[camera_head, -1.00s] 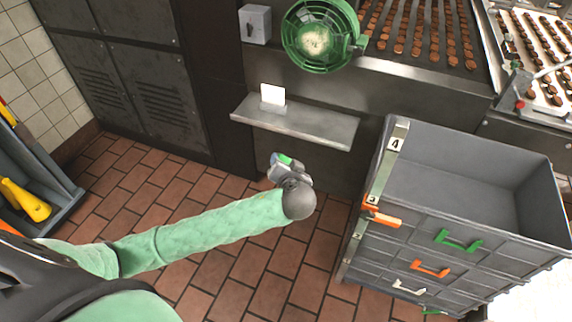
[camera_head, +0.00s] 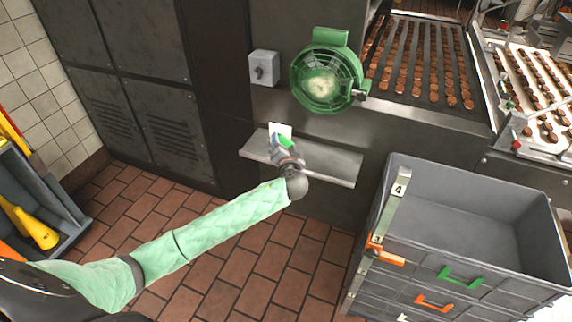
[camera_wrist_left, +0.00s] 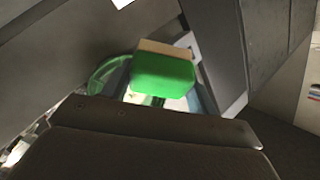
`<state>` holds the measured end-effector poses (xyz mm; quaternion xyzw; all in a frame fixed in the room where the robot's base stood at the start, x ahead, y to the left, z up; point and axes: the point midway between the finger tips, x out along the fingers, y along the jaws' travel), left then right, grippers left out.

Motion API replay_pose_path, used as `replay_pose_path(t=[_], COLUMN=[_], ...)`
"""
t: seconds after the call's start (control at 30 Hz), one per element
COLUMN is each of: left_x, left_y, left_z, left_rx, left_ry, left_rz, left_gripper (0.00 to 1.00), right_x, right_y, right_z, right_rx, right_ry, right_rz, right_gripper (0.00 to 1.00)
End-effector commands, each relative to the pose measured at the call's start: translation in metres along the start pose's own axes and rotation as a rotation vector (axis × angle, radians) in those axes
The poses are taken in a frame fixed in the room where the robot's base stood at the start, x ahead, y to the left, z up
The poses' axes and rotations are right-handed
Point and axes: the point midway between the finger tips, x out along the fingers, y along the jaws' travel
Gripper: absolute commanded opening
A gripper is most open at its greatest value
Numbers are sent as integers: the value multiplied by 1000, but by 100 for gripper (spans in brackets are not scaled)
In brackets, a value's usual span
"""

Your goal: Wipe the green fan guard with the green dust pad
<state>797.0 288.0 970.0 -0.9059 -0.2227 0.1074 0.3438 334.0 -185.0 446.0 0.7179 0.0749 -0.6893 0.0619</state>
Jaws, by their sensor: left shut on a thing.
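The green fan guard (camera_head: 326,80) is a round caged fan on the machine's front edge, at the upper middle of the head view. It also shows, partly hidden, in the left wrist view (camera_wrist_left: 103,78). My left gripper (camera_head: 281,143) is shut on the green dust pad (camera_head: 286,141), below and left of the fan, apart from it. In the left wrist view the pad (camera_wrist_left: 163,76) has a green face with a tan layer along one edge. The gripper's fingers are mostly hidden behind the pad. My right gripper is not in view.
A grey switch box (camera_head: 264,68) is left of the fan. Stacked grey crates (camera_head: 480,190) stand at the right. A conveyor of brown biscuits (camera_head: 424,60) runs behind.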

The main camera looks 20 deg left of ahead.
Motion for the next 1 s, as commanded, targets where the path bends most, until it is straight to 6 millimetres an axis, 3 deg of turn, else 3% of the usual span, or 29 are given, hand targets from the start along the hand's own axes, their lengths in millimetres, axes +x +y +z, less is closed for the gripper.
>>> replay_pose_path(t=[0.2, 0.5, 0.73, 1.0], left_x=[56, 102, 117, 100], left_y=[-7, -13, -20, -22], left_z=[-16, -40, -70, -107], left_rx=[15, 22, 22, 1], left_ry=[118, 301, 488, 719], left_rz=[50, 153, 259, 371], left_gripper=[40, 40, 40, 40], right_x=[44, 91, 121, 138], right_y=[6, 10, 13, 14], right_z=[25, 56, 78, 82], right_rx=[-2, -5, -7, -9], right_ry=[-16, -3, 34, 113], right_rz=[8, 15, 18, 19], right_gripper=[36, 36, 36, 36])
